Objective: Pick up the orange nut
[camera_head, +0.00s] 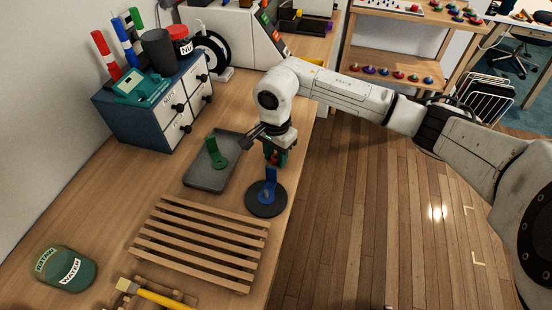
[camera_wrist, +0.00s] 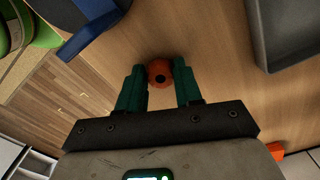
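The orange nut (camera_wrist: 160,73) is a small round piece with a dark hole, between my fingertips in the wrist view. My gripper (camera_wrist: 160,78) has two green fingers, one on each side of the nut. They appear to touch it on both sides, with no clear gap, so it looks shut on the nut. In the head view my gripper (camera_head: 275,160) points down near the table's right edge, just beyond the blue upright piece. The nut is mostly hidden there. I cannot tell whether it touches the table.
A blue upright piece on a dark round base (camera_head: 266,200) stands close in front of my gripper. A grey tray (camera_head: 205,180) holding a green piece (camera_head: 216,153) lies to the left. A slatted wooden rack (camera_head: 200,245) lies nearer. The blue drawer unit (camera_head: 135,122) stands farther left.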

